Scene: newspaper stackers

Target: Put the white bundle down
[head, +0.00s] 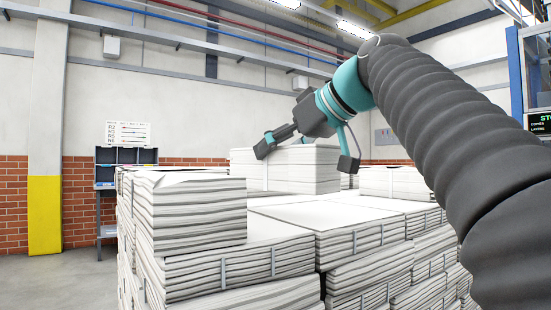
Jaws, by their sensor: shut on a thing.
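The white bundle (285,172) is a thick block of white sheets with a pale strap, near the middle of the head view. My gripper (306,158) reaches over it from the upper right and is shut on it. One dark finger lies at the bundle's upper left and the other at its right end. The bundle is level, above the far part of the big stack of bundles (290,225). I cannot tell whether its underside touches the layer below, as the near bundles hide part of that edge.
A taller pile (193,212) rises at the stack's near left corner. Another white bundle (395,182) lies right of my gripper. The stack's top between them is flat and bare. A dark shelf rack (124,170) and a yellow-based pillar (45,215) stand at the left.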

